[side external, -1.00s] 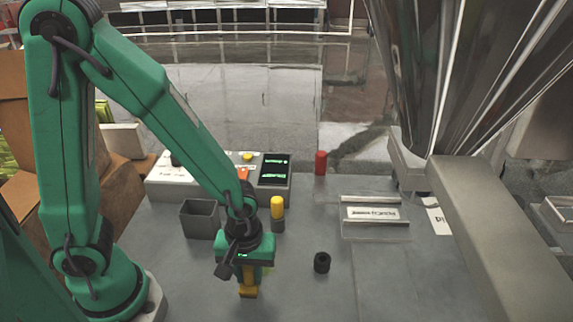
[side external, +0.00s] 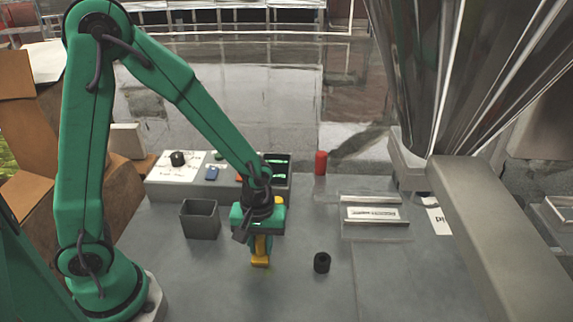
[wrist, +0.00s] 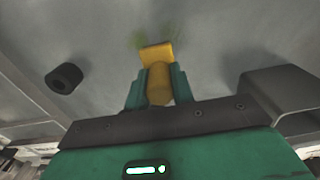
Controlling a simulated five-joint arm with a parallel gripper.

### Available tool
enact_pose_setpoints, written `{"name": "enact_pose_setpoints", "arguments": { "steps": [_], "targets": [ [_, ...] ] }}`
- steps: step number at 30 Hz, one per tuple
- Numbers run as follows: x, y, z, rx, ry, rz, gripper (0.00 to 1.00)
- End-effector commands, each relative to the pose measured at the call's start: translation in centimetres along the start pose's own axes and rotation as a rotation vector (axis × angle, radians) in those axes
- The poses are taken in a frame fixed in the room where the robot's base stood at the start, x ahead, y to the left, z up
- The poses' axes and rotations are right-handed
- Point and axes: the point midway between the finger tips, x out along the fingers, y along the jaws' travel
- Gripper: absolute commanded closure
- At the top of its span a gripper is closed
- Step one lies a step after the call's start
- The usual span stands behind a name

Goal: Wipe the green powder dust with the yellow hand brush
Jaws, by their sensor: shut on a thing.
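My gripper (side external: 259,238) points down over the grey table, shut on the yellow hand brush (side external: 260,257). In the wrist view the brush (wrist: 157,84) sits between the two green fingers (wrist: 158,88), with its wider head beyond the fingertips. The head is at or just above the table; I cannot tell if it touches. Faint green powder dust (wrist: 139,40) smears the table just beyond the head in the wrist view. In the side view only a very faint green tint shows beside the brush. The gripper partly hides the brush handle.
A black knurled cylinder (side external: 322,262) stands to the right of the brush. A grey open bin (side external: 200,221) stands to the left. Behind are a control panel (side external: 178,175) and a red cylinder (side external: 321,162). A label holder (side external: 372,214) and a large metal hopper (side external: 455,70) are at right.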

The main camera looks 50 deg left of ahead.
Motion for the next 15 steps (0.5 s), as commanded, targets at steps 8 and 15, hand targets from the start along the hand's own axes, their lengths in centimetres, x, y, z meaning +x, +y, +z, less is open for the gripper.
{"name": "enact_pose_setpoints", "arguments": {
  "steps": [8,15],
  "targets": [
    [0.0,1.0,-1.6,0.003,0.0,0.0,0.97],
    [0.0,1.6,0.1,0.005,0.0,-0.001,0.97]
  ]
}}
